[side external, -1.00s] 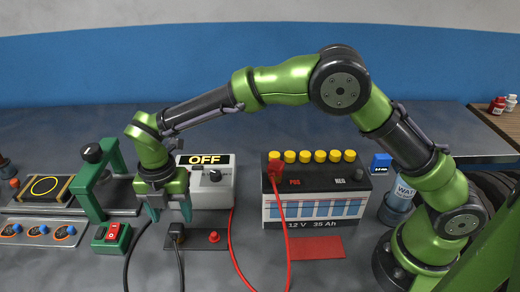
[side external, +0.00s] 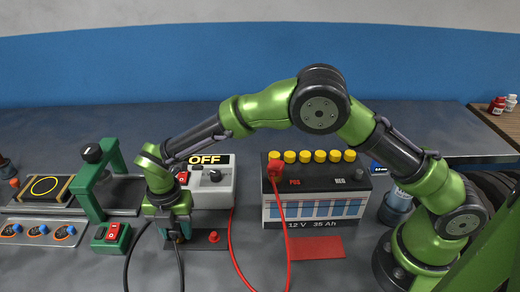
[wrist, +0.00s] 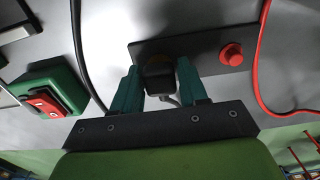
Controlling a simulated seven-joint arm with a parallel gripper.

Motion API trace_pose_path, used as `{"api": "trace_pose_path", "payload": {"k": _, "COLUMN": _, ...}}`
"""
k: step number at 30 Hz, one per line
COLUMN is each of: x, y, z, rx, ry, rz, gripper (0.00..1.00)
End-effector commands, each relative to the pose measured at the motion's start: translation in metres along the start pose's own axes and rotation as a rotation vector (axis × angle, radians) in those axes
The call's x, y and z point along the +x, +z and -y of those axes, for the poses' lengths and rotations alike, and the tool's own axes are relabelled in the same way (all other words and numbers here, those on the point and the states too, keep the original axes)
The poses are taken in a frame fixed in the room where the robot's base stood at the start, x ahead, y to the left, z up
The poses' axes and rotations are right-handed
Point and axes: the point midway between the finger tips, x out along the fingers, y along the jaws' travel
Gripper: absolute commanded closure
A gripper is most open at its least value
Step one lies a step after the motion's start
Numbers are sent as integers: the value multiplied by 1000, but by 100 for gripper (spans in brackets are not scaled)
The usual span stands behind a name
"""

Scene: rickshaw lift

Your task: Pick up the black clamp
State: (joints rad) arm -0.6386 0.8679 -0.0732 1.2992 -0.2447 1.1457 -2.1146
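The black clamp (wrist: 158,84) sits on a dark plate (wrist: 205,46) with its cable running back between my fingers. In the wrist view my gripper (wrist: 158,66) has its two teal fingers on either side of the clamp, open, with what look like narrow gaps. In the side view my gripper (side external: 176,238) is low over the left end of the plate, pointing down. There the clamp is mostly hidden by the fingers, and its black cable runs toward the front edge.
A red knob (side external: 213,237) stands on the same plate, right of the clamp. The charger box (side external: 212,190) marked OFF is just behind. A battery (side external: 316,205) with a red clamp (side external: 276,170) stands to the right. A green switch box (side external: 111,238) is to the left.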

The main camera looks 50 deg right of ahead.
Motion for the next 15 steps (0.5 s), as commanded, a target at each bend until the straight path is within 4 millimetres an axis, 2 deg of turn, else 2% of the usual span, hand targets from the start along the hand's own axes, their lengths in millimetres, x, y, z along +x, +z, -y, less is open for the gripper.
{"api": "trace_pose_path", "payload": {"k": 1, "x": 0, "y": 0, "z": 0, "rx": 0, "ry": 0, "rz": 0, "gripper": 65}}
{"api": "trace_pose_path", "payload": {"k": 6, "x": 0, "y": 0, "z": 0, "rx": 0, "ry": 0, "rz": 0, "gripper": 91}}
{"api": "trace_pose_path", "payload": {"k": 15, "x": -3, "y": 0, "z": 0, "rx": 0, "ry": 2, "rz": 0, "gripper": 91}}
